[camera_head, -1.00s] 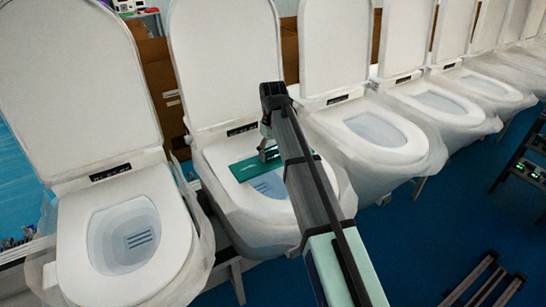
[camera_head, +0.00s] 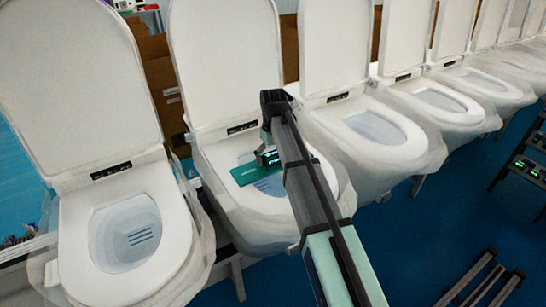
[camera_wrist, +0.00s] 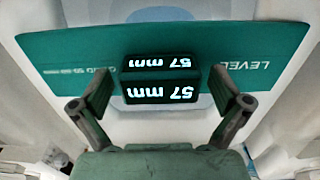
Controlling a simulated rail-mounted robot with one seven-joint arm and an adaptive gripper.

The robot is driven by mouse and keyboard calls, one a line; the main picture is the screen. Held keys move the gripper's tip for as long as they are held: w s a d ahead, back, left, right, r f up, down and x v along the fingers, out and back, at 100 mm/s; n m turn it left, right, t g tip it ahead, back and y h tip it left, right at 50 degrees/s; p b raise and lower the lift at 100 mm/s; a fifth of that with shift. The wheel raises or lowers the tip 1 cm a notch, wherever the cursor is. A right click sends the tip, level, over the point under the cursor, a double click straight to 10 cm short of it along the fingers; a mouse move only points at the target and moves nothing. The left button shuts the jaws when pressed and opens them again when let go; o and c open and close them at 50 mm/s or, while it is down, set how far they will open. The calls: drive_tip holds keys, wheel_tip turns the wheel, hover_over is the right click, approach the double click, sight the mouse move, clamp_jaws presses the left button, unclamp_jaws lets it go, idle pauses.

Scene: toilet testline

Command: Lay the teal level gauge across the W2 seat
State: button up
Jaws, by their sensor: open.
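The teal level gauge (camera_head: 247,174) lies across the seat (camera_head: 223,192) of the second toilet from the left in the head view; no W2 label is readable. In the wrist view the gauge (camera_wrist: 75,50) spans nearly the whole picture, flat, with "LEVEL" lettering upside down. My gripper (camera_head: 268,157) is over the middle of the gauge, its fingers open. In the wrist view my gripper (camera_wrist: 160,78) has a finger on each side of a dark block with lit "57 mm" readouts. Whether the fingertips touch the gauge I cannot tell. My arm hides the seat's right side.
A raised lid (camera_head: 224,62) stands behind the seat. A toilet (camera_head: 125,232) stands close on the left, and another (camera_head: 378,135) on the right, with more beyond. Plastic wrapping hangs around the bowls. A dark rack (camera_head: 525,165) stands at the right.

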sight(273, 154)
drive_tip(key=shift+r, duration=0.1)
wheel_tip(273, 154, up, 12)
drive_tip(key=b, duration=0.3)
idle(1.5)
